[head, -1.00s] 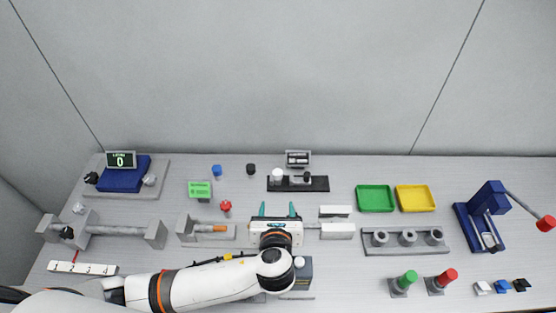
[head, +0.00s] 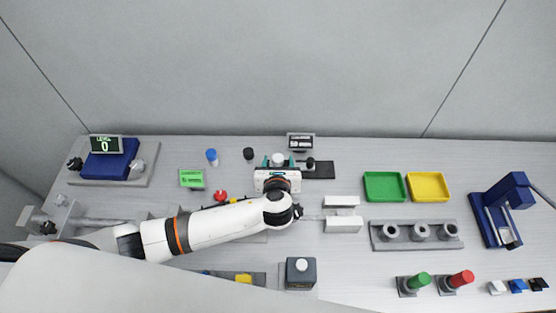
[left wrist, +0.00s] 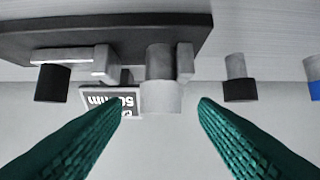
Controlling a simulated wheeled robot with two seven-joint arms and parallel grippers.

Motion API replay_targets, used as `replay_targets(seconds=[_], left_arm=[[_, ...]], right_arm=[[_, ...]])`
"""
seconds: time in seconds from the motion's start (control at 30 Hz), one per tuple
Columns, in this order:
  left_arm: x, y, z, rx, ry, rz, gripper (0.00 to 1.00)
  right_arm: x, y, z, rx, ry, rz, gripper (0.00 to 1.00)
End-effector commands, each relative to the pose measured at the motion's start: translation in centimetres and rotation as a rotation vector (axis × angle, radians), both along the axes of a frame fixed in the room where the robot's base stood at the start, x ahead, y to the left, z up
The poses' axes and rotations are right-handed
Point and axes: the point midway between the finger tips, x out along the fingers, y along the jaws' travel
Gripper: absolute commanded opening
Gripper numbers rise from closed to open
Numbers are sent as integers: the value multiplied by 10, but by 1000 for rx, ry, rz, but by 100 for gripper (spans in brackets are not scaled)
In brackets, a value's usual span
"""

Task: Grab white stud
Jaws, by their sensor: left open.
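The white stud (head: 278,158) stands on a black base plate (head: 320,171) at the back middle of the table. In the left wrist view the white stud (left wrist: 161,97) shows large, in line with the gap between the fingers. My left gripper (head: 278,163) is open, with its teal fingertips on either side of the stud in the head view. In the left wrist view I see no finger touching it, and I cannot tell how far it is between them. The gripper body hides part of the plate. My right gripper is out of view.
A black knob (head: 310,162) is on the same plate. A small display (head: 300,142) stands behind. A black stud (head: 249,154) and a blue stud (head: 211,157) stand to the left. Green (head: 384,201) and yellow (head: 444,200) trays lie right.

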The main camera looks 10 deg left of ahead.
Motion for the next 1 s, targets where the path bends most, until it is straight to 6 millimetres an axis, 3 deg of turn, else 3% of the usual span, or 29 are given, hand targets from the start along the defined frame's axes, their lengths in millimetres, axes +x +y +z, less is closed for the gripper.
replay_targets(seconds=[0.3, 0.6, 0.87, 1.0], left_arm=[[37, 8, -17, 2, 0, 1, 54], [40, 8, -19, 0, 1, -1, 53], [39, 8, -19, 1, 1, 0, 10], [39, 8, -19, 1, 1, 0, 2]], right_arm=[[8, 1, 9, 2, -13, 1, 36], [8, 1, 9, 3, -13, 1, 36], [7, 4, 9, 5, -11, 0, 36], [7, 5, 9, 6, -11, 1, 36]])
